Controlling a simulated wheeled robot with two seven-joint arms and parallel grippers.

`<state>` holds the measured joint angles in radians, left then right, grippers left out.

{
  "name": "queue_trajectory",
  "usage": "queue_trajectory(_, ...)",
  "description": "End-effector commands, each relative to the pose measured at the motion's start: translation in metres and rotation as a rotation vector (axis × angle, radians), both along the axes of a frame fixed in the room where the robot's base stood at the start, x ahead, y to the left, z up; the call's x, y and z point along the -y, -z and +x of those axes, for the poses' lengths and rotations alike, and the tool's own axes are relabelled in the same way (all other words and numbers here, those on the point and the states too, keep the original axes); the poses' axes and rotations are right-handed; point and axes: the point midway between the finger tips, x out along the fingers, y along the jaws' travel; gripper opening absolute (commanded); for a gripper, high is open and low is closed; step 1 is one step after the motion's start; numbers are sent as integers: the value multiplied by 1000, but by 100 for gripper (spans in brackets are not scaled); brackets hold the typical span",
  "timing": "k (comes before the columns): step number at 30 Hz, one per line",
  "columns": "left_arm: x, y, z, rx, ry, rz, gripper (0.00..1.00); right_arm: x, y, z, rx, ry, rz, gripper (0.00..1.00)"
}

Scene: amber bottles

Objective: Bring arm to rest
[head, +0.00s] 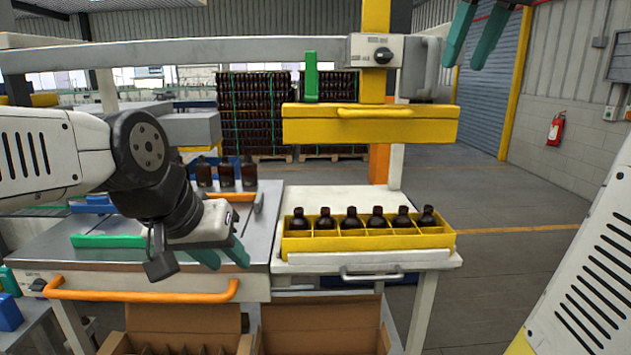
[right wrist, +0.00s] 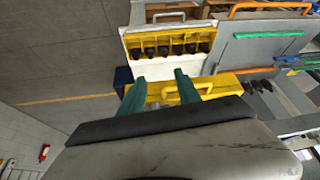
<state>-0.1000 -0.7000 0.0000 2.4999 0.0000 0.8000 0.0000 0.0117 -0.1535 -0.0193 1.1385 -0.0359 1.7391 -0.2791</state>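My left arm reaches in from the left in the head view. Its gripper (head: 228,257) has green fingers and hangs low over the front of the grey worktable (head: 150,262). Its fingers look apart, with nothing seen between them. My right gripper (head: 476,38) is raised at the top right of the head view, its green fingers apart and empty. In the right wrist view its fingers (right wrist: 157,92) are also apart, with the yellow press head in view beyond them. A yellow crate (head: 370,244) holds a row of dark amber bottles (head: 377,219) on the white stand.
The yellow press head (head: 370,126) hangs above the white stand (head: 330,198). Several loose bottles (head: 227,177) stand behind the grey worktable. Open cardboard boxes (head: 320,325) sit below. Stacked crates (head: 253,112) are at the back. The floor (head: 510,230) at right is clear.

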Motion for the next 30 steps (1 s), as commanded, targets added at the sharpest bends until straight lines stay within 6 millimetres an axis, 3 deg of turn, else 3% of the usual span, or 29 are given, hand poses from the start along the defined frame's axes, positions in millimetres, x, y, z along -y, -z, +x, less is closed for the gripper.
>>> queue_trajectory(5,0,0,0,0,0,0,36,-14,34,-4,13,12,19,40)
queue_trajectory(8,0,0,0,0,0,0,36,-25,65,-10,28,22,36,40)
queue_trajectory(14,0,0,0,0,0,0,36,-55,152,-34,61,53,82,40)
queue_trajectory(21,0,0,0,0,0,0,36,-84,258,-74,92,93,133,40)
queue_trajectory(25,0,0,0,0,0,0,36,-92,293,-90,102,107,151,40)
queue_trajectory(30,0,0,0,0,0,0,36,-96,310,-97,107,115,159,40)
